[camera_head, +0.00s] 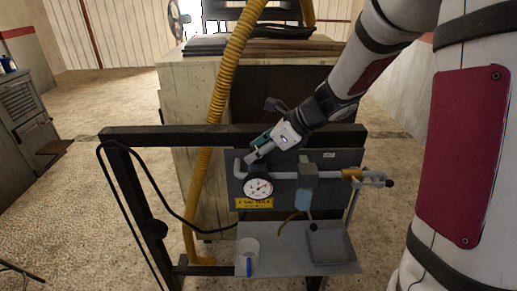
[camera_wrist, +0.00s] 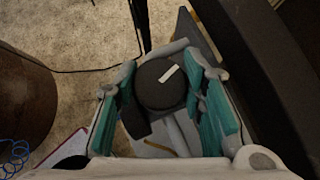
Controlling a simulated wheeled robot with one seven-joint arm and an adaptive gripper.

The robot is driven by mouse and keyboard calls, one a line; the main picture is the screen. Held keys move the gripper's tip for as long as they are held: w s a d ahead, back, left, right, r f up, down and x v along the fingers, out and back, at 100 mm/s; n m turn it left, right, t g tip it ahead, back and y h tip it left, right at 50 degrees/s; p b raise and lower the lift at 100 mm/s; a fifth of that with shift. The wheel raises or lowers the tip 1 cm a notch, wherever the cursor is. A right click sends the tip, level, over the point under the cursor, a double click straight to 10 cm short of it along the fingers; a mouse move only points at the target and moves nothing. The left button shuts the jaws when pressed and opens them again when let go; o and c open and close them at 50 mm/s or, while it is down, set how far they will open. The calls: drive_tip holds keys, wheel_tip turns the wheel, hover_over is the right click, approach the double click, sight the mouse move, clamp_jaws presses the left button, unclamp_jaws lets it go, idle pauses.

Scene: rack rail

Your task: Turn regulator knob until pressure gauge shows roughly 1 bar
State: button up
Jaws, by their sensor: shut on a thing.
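The regulator knob (camera_wrist: 158,88) is dark and round with a white mark on top, and it sits between my teal-padded fingers in the wrist view. My gripper (camera_wrist: 161,62) is shut on it from both sides. The round white pressure gauge (camera_head: 258,188) is on the panel just below my gripper. Its dial is too small to read surely. A yellow label (camera_head: 254,203) is under the gauge.
A grey pipe (camera_head: 283,176) runs right from the gauge to a grey block with a bluish bowl (camera_head: 304,199). A dark frame bar (camera_head: 180,133) passes behind. A yellow hose (camera_head: 222,95) hangs left of the panel.

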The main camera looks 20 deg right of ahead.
drive_tip(key=n+g+y+p, duration=0.1)
drive_tip(key=n+g+p, duration=0.1)
drive_tip(key=n+g, duration=0.1)
drive_tip(key=shift+n+y, duration=0.4)
drive_tip(key=shift+n, duration=0.3)
drive_tip(key=n+g, duration=0.3)
drive_tip(key=n, duration=0.1)
drive_tip(key=shift+f+n+y, duration=0.1)
drive_tip(key=shift+n+y, duration=0.2)
drive_tip(key=n+g+h+b, duration=0.1)
drive_tip(key=n+g, duration=0.3)
drive_tip(key=n, duration=0.1)
drive_tip(key=shift+n+g+h+b, duration=0.45)
drive_tip(key=shift+n+g+h, duration=0.3)
drive_tip(key=shift+n, duration=0.5)
drive_tip(key=shift+n+g+h+b, duration=0.5)
drive_tip(key=shift+n+g, duration=0.35)
drive_tip(key=shift+n, duration=0.4)
drive_tip(key=o, duration=1.2)
